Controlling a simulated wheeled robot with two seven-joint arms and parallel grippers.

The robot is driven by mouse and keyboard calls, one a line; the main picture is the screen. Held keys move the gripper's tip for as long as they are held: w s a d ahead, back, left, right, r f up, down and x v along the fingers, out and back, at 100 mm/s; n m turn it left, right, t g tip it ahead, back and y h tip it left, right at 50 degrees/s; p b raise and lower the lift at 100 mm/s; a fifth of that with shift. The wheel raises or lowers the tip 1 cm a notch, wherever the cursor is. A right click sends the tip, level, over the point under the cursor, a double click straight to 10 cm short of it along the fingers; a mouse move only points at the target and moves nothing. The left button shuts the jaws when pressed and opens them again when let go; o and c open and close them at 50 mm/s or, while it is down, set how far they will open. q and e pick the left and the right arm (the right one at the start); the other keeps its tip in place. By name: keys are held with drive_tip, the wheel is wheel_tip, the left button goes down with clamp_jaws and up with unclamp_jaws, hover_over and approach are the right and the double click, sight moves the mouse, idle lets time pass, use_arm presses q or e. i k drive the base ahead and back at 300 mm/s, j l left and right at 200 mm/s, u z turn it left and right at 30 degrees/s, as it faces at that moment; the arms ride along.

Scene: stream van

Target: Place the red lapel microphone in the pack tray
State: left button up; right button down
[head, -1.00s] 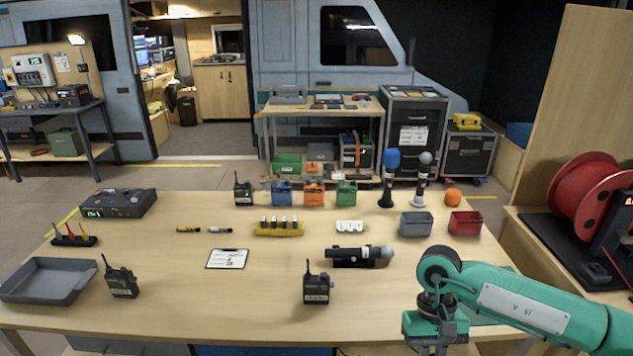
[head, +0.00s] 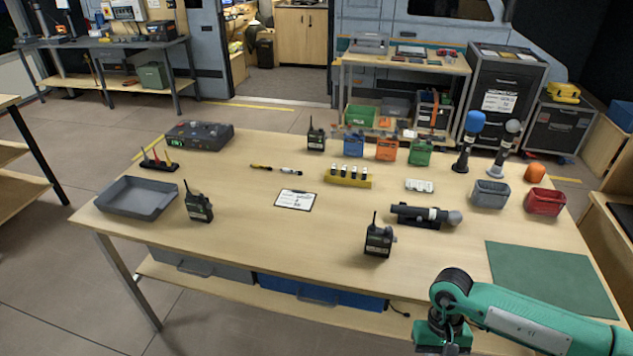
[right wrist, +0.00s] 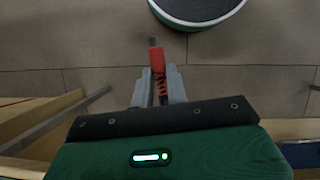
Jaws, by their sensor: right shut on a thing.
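The red lapel microphone (right wrist: 155,55) shows in the right wrist view, a small red piece with a dark grey tip and a coiled red and black part below it. My right gripper (right wrist: 157,88) is shut on it and holds it over the floor. In the head view my right gripper's green body (head: 443,335) is at the bottom right, in front of the table's front edge; its fingers are out of frame. The shallow grey tray (head: 135,210), apparently the pack tray, lies empty at the table's left end. My left gripper is not in view.
A radio (head: 198,206) stands just right of the tray, another (head: 378,240) near the front edge. A dark stand with coloured pieces (head: 158,163) is behind the tray. The front middle of the table is bare. Floor is open at left.

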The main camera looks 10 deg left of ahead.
sight(140, 200)
drive_tip(key=j+u, duration=0.1)
drive_tip(key=u, duration=0.35)
drive_tip(key=i+u, duration=0.15)
drive_tip(key=u, duration=0.35)
drive_tip(key=i+j+u, duration=0.1)
drive_tip(key=u, duration=0.35)
